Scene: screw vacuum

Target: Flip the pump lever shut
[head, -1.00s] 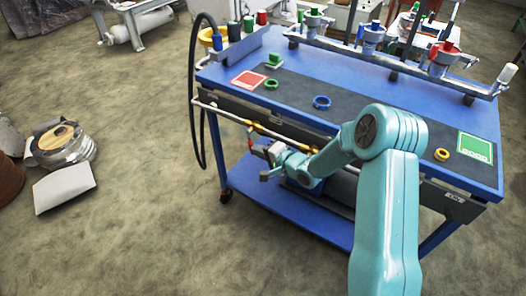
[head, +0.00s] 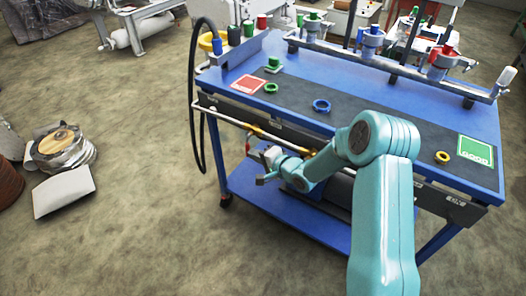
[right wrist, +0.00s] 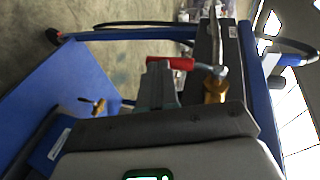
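The red-handled lever (right wrist: 170,63) sits on a brass valve (right wrist: 215,90) in the right wrist view. Its red grip points left, with a silver stem at its right end. In the head view a small red part of it (head: 248,144) shows below the cart's front pipe. My right gripper (head: 266,167) is beside it, below the pipe, with its two fingers apart and nothing seen between them. In the right wrist view one grey finger (right wrist: 160,86) lies just below the red grip; whether they touch is unclear. My left gripper is out of view.
The blue cart (head: 235,75) carries colored rings, a red card (head: 249,84) and a green card (head: 474,150). A black hose (head: 195,120) hangs at its left end. A smaller brass fitting (right wrist: 97,106) shows near the lower shelf (right wrist: 75,85).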

